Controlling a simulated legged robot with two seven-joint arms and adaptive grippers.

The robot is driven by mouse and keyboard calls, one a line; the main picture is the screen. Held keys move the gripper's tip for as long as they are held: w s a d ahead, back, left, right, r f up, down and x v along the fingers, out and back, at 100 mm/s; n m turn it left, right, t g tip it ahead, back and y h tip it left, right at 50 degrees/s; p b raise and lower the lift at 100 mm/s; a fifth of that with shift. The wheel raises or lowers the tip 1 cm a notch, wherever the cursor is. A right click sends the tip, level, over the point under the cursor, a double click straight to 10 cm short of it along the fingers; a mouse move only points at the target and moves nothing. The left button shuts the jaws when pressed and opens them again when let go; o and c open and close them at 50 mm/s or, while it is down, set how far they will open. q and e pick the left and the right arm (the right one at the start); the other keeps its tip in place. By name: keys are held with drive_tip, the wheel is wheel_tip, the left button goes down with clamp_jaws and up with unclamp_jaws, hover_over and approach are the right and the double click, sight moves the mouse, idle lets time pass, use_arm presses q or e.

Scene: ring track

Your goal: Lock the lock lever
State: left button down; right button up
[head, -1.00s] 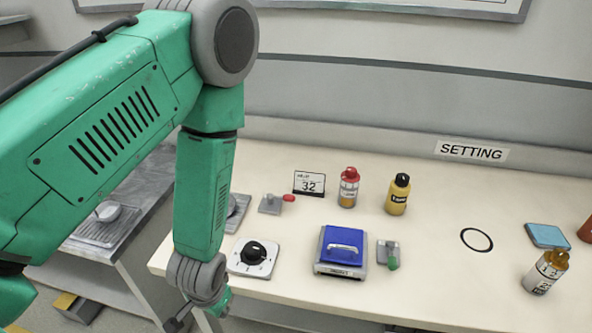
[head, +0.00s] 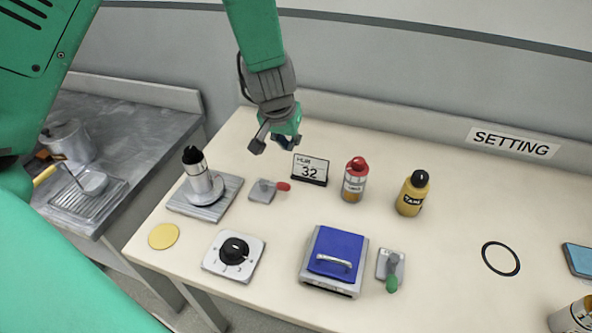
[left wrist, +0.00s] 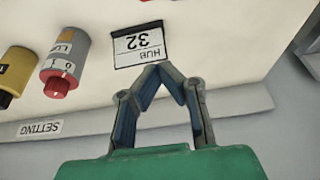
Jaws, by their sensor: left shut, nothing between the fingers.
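Two small levers on grey plates are on the white table in the head view. One has a red handle (head: 283,186) pointing right, on a plate at the back left. The other has a green handle (head: 391,284) pointing to the front, right of the blue-lidded box. No label shows which is the lock lever. My left gripper (head: 272,144) hangs above the back of the table, behind the red-handled lever and apart from it. In the left wrist view its fingers (left wrist: 160,68) meet at the tips, empty, in front of the "HUB 32" sign (left wrist: 139,46). My right gripper is not in view.
The blue-lidded box (head: 337,251), a dial (head: 234,256), a red-capped bottle (head: 355,181) and a yellow bottle (head: 412,194) stand around the levers.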

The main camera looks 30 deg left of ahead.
use_arm(q)
drive_tip(key=b+x, duration=0.1)
drive_tip(key=x, duration=0.9)
drive_tip(key=shift+s+f, duration=0.15)
drive_tip(key=s, duration=0.3)
drive_tip(key=shift+s+d+f, duration=0.1)
drive_tip(key=shift+d, duration=0.25)
drive_tip(key=shift+s+d, duration=0.1)
drive_tip(key=shift+s, duration=0.25)
drive_tip(key=shift+f, duration=0.1)
